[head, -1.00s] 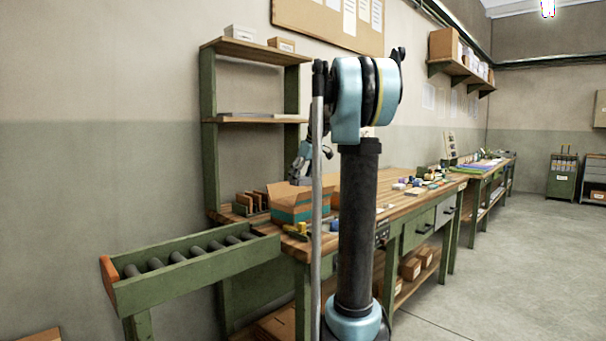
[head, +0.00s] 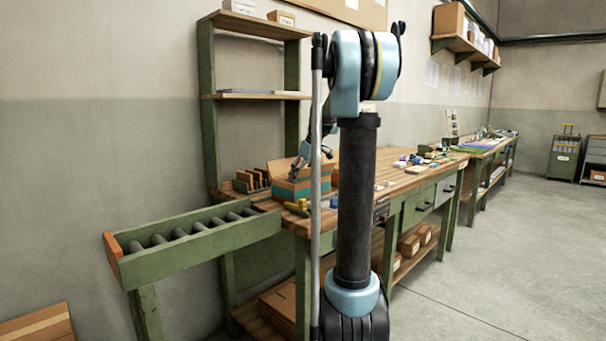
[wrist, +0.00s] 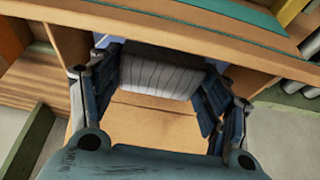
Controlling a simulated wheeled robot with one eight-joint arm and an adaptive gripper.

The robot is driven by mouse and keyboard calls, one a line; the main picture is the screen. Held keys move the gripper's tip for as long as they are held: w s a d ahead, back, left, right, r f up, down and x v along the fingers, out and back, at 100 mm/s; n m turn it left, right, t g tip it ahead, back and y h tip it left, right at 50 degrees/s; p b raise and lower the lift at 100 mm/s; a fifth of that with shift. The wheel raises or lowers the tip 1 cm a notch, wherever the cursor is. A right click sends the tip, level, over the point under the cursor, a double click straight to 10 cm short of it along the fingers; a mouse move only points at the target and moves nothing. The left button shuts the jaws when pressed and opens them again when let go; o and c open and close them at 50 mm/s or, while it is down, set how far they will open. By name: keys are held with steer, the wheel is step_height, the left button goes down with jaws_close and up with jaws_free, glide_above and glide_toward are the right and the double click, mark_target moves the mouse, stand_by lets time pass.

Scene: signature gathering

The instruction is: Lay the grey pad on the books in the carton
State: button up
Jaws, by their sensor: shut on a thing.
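The carton (head: 313,186), brown with a teal band, stands on the workbench. It also shows in the wrist view, with a tan flap (wrist: 150,120) below the fingers and its banded wall across the top. My gripper (wrist: 160,62) is shut on the grey pad (wrist: 157,78), a pale, ribbed piece between the two dark fingers. In the head view my gripper (head: 297,170) is down at the carton's opening. My pole partly hides the carton there. I cannot make out the books, or whether the pad touches anything beneath it.
A green roller conveyor (head: 190,245) runs to the bench's left end. A rack of brown pieces (head: 250,182) stands left of the carton. A shelf (head: 252,96) rises behind. Yellow and blue items lie in front of the carton; several small things lie further right on the bench (head: 385,182).

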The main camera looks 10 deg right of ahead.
steer(key=shift+f, duration=0.75)
stand_by(0.5)
steer(key=o, duration=1)
steer(key=shift+c, duration=0.2)
step_height(320, 180, up, 17)
stand_by(1.0)
steer(key=shift+m+h, duration=0.3)
steer(key=shift+m, duration=0.5)
steer(key=s+f, duration=0.2)
steer(key=s, duration=0.1)
steer(key=s+f, duration=0.2)
steer(key=s, duration=0.2)
steer(key=s+a+f, duration=0.1)
steer(key=s, duration=0.3)
steer(key=shift+s+f, duration=0.2)
steer(key=shift+f, duration=0.2)
steer(key=s+d+f+m+g+h, duration=0.1)
steer(key=s+f+m, duration=0.4)
steer(key=s+f, duration=2.6)
steer(key=shift+s+h, duration=0.5)
steer(key=shift+s, duration=0.25)
